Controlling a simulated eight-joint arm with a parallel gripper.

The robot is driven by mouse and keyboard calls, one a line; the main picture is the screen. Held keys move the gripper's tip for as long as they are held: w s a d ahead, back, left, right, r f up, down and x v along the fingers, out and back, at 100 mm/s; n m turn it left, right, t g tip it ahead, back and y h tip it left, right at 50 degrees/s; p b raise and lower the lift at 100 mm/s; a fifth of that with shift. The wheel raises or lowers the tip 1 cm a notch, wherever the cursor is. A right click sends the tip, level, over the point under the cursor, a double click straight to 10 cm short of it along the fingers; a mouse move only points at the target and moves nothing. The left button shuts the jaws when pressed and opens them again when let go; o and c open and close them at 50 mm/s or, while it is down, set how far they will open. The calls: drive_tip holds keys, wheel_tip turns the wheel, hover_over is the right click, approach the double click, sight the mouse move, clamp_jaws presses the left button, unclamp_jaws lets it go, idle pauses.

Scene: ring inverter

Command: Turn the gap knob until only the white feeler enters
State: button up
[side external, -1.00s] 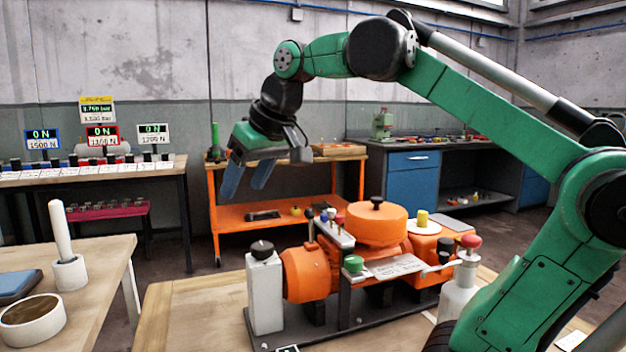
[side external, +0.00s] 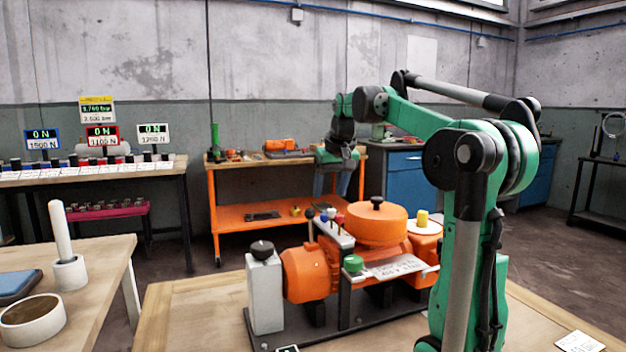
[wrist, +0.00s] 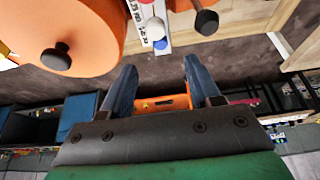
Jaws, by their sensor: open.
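A black knob (side external: 262,248) sits on top of a grey block at the left end of the orange machine (side external: 305,272); I cannot tell whether it is the gap knob. A small rack on the machine holds ball-headed pins: white (side external: 331,212), blue (side external: 323,218) and red (side external: 340,219).
A large orange drum (side external: 385,225) with a black top knob stands right of the rack. A green button (side external: 353,263) and a lettered plate are in front. An orange cart (side external: 250,235) stands behind. A wooden table with a white pestle (side external: 62,232) is at left.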

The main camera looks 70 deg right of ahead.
sight(325, 215)
drive_tip(key=shift+x, duration=2.9)
drive_tip(key=shift+c, duration=0.3)
clamp_jaws()
